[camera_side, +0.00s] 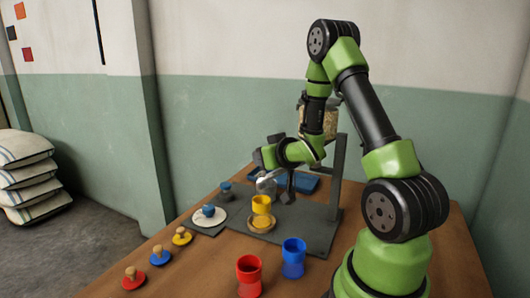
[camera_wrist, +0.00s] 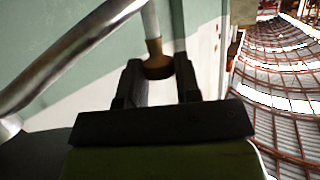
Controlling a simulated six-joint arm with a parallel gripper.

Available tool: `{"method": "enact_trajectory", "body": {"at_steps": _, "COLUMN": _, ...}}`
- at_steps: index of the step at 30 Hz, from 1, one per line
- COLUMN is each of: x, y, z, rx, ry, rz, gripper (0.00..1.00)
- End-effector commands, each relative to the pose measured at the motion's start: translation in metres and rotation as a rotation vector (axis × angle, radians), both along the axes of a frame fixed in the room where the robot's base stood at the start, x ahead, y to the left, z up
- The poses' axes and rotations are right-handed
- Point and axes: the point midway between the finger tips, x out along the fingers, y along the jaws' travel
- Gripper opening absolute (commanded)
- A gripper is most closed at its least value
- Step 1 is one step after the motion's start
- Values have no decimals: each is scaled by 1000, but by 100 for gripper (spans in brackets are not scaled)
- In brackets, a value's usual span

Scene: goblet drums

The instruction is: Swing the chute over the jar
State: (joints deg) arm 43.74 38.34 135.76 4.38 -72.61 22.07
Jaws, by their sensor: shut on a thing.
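The chute (camera_side: 265,183) is a silvery metal piece near my gripper in the side view; in the wrist view it is a shiny curved tube (camera_wrist: 70,55) at the left. My gripper (camera_wrist: 158,70) is shut on a brown handle (camera_wrist: 157,58) with a pale rod above it. In the side view my gripper (camera_side: 287,192) is small and partly hidden by my wrist.
A dark post (camera_side: 337,175) rises from a grey baseplate (camera_side: 310,233), with a grain-filled hopper (camera_side: 318,121) high up. Red (camera_side: 249,275) and blue (camera_side: 293,257) goblets stand in front. A white plate (camera_side: 209,220) and several knobbed pieces (camera_side: 160,256) lie left.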

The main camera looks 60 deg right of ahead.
Motion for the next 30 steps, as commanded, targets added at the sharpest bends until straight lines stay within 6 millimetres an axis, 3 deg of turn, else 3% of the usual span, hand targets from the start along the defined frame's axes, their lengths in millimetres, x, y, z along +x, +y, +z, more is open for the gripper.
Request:
{"method": "enact_trajectory", "body": {"at_steps": 12, "x": -17, "y": 18, "z": 1, "rx": -5, "ry": -4, "rz": 186, "gripper": 0}}
{"method": "enact_trajectory", "body": {"at_steps": 28, "x": -19, "y": 21, "z": 2, "rx": -7, "ry": -4, "rz": 216, "gripper": 0}}
{"method": "enact_trajectory", "body": {"at_steps": 29, "x": -19, "y": 21, "z": 2, "rx": -7, "ry": -4, "rz": 216, "gripper": 33}}
{"method": "enact_trajectory", "body": {"at_steps": 30, "x": -19, "y": 21, "z": 2, "rx": -7, "ry": -5, "rz": 216, "gripper": 42}}
